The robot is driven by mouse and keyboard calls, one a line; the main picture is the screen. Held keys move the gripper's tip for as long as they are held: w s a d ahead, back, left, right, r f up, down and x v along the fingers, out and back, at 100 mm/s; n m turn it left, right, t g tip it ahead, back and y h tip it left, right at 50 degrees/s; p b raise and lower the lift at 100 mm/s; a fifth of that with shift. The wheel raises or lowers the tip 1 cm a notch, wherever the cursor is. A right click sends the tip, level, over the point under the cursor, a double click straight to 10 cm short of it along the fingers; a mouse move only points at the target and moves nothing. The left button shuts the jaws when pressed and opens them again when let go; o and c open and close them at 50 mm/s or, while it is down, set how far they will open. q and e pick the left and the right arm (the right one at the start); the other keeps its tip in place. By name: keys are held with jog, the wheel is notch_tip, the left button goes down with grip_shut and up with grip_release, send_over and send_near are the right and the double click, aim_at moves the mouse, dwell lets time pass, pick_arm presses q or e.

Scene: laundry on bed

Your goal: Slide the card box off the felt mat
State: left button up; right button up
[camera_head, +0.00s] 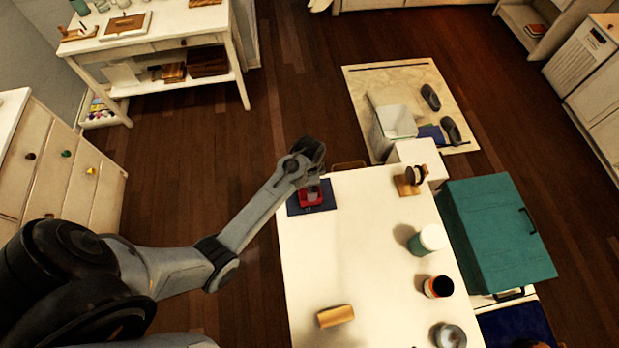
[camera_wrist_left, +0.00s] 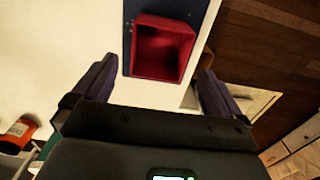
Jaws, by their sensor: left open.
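The card box looks like a small red open-topped box (camera_head: 312,196) at the far left corner of the white table. It sits on the dark blue felt mat (camera_head: 327,206). In the left wrist view the red box (camera_wrist_left: 163,48) shows its hollow inside, with the blue mat (camera_wrist_left: 190,12) around it. My left gripper (camera_head: 312,180) is over the box and partly hides it in the head view. In the left wrist view its two fingers (camera_wrist_left: 158,74) are apart, one on each side of the box. I cannot tell whether they touch it. My right gripper is not in view.
The white table (camera_head: 360,260) carries a wooden block (camera_head: 335,316), a white-lidded cup (camera_head: 430,238), an orange and black cup (camera_head: 438,287), a grey jar (camera_head: 448,335) and a wooden stand (camera_head: 411,180). A teal box (camera_head: 495,240) stands to the right. The table's middle is clear.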

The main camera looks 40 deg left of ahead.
pick_arm(q)
notch_tip(320, 180, down, 9)
jog(key=shift+r+b, duration=0.2)
jog(key=shift+b, duration=0.15)
jog(key=shift+c, duration=0.5)
jog(key=c, duration=0.7)
